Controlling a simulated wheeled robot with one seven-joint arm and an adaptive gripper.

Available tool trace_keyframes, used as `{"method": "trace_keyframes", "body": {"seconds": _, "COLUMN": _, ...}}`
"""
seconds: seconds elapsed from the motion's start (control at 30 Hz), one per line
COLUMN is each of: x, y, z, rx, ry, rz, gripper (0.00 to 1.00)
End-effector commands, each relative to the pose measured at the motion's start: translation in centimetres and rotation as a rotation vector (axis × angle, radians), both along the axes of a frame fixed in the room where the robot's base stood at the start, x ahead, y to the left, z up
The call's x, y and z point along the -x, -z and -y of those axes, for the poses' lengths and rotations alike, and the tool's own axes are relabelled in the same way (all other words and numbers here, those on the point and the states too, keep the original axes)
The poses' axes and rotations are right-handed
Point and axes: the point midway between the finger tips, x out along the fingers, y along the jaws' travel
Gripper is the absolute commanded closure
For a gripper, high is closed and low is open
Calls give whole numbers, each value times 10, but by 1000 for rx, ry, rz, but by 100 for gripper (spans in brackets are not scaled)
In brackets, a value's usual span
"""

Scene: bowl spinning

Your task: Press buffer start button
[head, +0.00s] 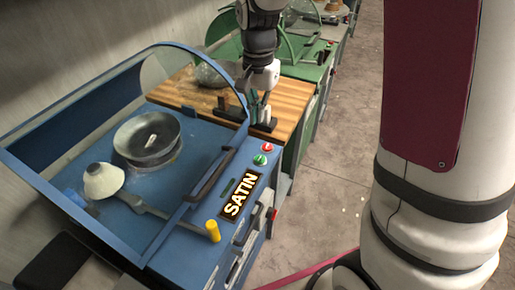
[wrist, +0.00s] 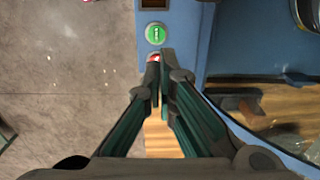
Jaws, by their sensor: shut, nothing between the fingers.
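A green button (head: 260,160) with pale marks sits on the blue machine's (head: 215,192) front panel, beside a red button (head: 267,147). In the wrist view the green button (wrist: 155,33) is fully visible just beyond my fingertips, and the red button (wrist: 153,57) is partly hidden by them. My gripper (head: 260,119) points down near the wooden top, at the panel's far end. In the wrist view my gripper (wrist: 160,62) is shut and empty, with its tips over the red button's edge. I cannot tell whether they touch it.
A clear guard (head: 190,72) covers a dark bowl (head: 147,136). The wooden worktop (head: 291,98) and green machine (head: 305,73) lie beyond. Concrete floor (head: 335,150) is free at right.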

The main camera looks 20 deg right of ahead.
Motion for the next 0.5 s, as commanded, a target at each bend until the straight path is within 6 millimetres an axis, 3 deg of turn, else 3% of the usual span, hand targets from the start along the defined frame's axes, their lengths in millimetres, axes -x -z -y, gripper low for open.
{"method": "trace_keyframes", "body": {"seconds": 0.23, "x": 1, "y": 21, "z": 0, "rx": 0, "ry": -1, "rz": -4, "gripper": 100}}
{"method": "trace_keyframes", "body": {"seconds": 0.5, "x": 2, "y": 73, "z": 0, "rx": 0, "ry": -1, "rz": -7, "gripper": 100}}
